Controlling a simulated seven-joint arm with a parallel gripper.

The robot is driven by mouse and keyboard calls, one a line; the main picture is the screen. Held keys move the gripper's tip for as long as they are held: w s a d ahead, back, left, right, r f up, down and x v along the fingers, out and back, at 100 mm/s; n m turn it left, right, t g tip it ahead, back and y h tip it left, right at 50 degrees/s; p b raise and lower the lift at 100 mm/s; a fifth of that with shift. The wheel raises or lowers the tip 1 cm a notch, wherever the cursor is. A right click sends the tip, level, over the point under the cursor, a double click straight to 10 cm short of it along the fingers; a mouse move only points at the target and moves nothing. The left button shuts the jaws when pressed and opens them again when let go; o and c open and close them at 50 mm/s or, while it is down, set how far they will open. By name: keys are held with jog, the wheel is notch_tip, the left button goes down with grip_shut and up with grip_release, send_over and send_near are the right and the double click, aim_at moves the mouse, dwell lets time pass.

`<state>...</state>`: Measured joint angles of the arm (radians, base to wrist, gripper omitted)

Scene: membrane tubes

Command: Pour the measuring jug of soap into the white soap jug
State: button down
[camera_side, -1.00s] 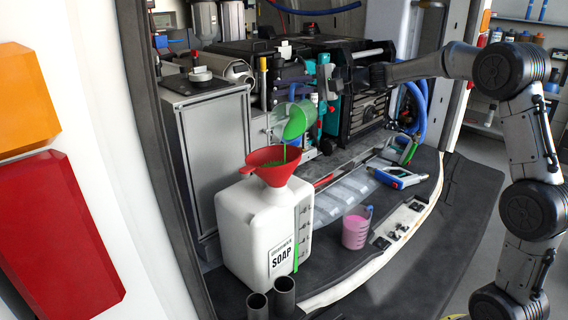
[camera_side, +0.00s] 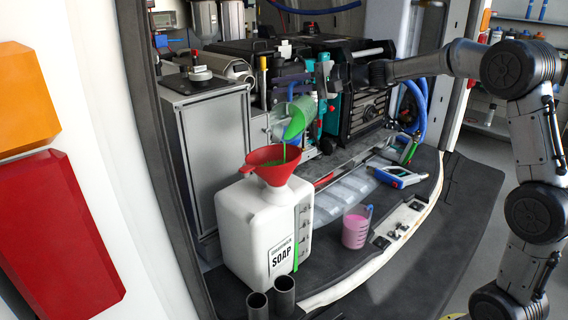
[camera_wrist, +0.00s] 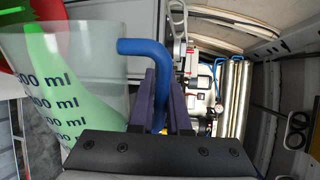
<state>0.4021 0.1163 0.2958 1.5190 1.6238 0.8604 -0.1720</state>
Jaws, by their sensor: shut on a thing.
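The white soap jug (camera_side: 238,232) stands upright on the dark bench, labelled SOAP, with a red funnel (camera_side: 270,160) in its mouth. Green liquid is also in the funnel. In the wrist view my gripper (camera_wrist: 163,112) is shut on the blue handle of the measuring jug (camera_wrist: 105,60), and green soap lies along its wall. In the side view, equipment and the jug make my fingers hard to see.
A beaker of pink liquid (camera_side: 355,229) stands right of the soap jug. Two dark tubes (camera_side: 284,292) stand in front. A blue and white tool (camera_side: 398,176) and a clear tray (camera_side: 345,190) lie behind. A grey cabinet (camera_side: 215,150) is close on the left.

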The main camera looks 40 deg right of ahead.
jog(key=shift+s+a+r+n, duration=0.2)
jog(key=shift+a+r+n, duration=0.1)
jog(key=shift+a, duration=0.05)
dwell(0.3)
